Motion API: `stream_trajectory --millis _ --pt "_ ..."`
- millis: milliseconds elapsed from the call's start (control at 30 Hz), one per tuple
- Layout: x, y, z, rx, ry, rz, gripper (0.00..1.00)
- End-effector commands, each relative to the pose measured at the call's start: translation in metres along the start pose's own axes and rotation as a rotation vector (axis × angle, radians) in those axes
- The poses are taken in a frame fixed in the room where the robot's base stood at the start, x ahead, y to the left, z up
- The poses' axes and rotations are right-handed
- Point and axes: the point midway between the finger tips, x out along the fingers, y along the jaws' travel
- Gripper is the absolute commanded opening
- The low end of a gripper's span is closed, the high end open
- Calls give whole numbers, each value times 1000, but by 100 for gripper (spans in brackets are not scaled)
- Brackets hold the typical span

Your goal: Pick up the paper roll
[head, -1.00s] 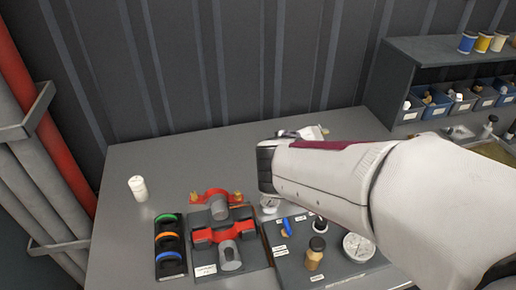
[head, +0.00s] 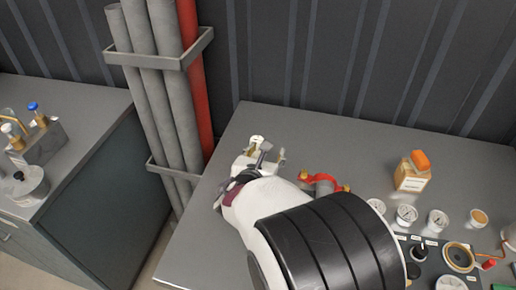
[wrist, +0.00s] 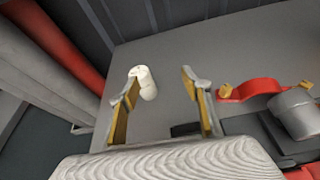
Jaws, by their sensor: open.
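The paper roll is a small white cylinder that stands on the grey bench. In the wrist view the paper roll (wrist: 147,84) is upright but looks tilted by the camera angle, just beyond my left fingertip, which overlaps its lower left edge. My gripper (wrist: 163,88) is open and empty, with yellow pads on its two fingers; the roll lies toward the left side of the gap. In the head view my gripper (head: 264,158) is at the bench's left end, and only the top of the paper roll (head: 257,140) seems to show behind it. I cannot tell whether they touch.
Vertical pipes (head: 187,100) stand left of the bench. The bench behind the roll is clear.

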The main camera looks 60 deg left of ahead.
Motion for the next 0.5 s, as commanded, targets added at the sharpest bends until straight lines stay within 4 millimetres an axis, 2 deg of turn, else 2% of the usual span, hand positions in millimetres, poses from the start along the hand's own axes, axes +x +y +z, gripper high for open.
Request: stream_trajectory --millis 33,100,200,500 --pt "0 14 -9 -29 3 23 48" --pt "-1 26 -15 -59 2 47 48" --pt "-1 35 -20 -81 2 64 48" --pt "-1 36 -21 -84 2 67 48"
